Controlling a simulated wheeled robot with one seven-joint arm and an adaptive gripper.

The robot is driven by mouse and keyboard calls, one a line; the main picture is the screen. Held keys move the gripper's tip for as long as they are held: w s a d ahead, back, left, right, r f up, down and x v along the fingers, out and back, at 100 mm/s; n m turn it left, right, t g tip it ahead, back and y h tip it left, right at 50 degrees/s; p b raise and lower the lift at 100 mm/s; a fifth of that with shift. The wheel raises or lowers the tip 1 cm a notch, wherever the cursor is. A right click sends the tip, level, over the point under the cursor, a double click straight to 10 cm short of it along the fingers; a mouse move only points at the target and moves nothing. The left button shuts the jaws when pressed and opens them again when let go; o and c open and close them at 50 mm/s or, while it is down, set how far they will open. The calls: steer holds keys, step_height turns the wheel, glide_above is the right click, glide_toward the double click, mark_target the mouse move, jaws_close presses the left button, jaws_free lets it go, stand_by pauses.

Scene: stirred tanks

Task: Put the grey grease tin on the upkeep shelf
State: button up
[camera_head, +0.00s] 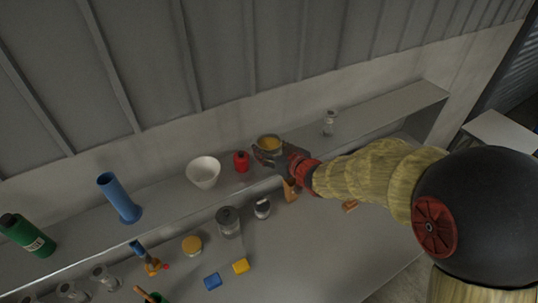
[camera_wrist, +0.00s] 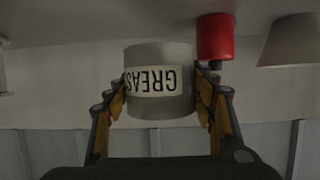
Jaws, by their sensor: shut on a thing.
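The grey grease tin (camera_head: 268,143) shows at the raised shelf (camera_head: 400,108), with a yellowish top in the head view. In the wrist view the tin (camera_wrist: 158,105) appears upside down, with a white label reading GREAS. My gripper (camera_head: 277,154) is shut on the tin, and in the wrist view its fingers (camera_wrist: 162,92) press on both sides of it. The tin is at the shelf surface; I cannot tell whether it touches it. The tin's far side is hidden.
A red object (camera_head: 241,161) stands close left of the tin, then a white bowl (camera_head: 203,172) and a blue cylinder (camera_head: 120,198). A small clear jar (camera_head: 329,122) stands to the right. Below, the bench holds a grey lidded jar (camera_head: 229,222), a yellow-topped tin (camera_head: 192,246) and small blocks (camera_head: 240,266).

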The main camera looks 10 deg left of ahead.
steer(key=shift+w+f, duration=0.65)
steer(key=shift+f, duration=1.65)
steer(key=shift+f, duration=0.1)
steer(key=shift+a+f, duration=0.1)
steer(key=shift+f, duration=0.05)
steer(key=o, duration=1.1)
steer(key=shift+o, duration=0.5)
